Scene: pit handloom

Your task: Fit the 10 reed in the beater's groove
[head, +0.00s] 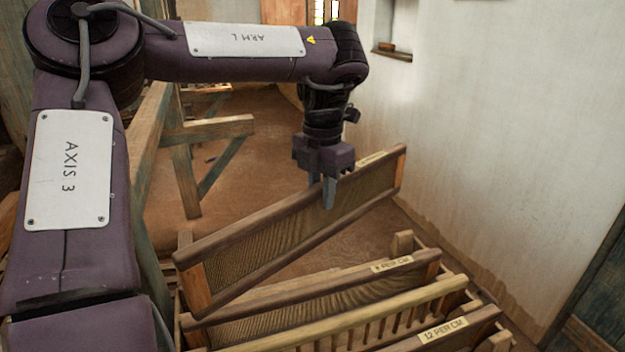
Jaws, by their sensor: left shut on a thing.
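My left gripper (328,192) points down and is shut on the top rail of a long wooden-framed reed (278,228). The reed slants in the picture, its right end farther up and its left end down near the rack. A pale label (372,158) on its top rail is too small to read. Whether the reed's lower left end touches the rack, I cannot tell. My right gripper is not in view. I cannot make out the beater's groove in this view.
A slotted wooden rack (403,243) at the bottom holds a reed labelled 8 PER CM (345,277) and another labelled 12 PER CM (468,328). A timber frame (208,130) stands at the left. A pale wall (500,150) closes the right side. Earthen floor (262,140) lies open behind.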

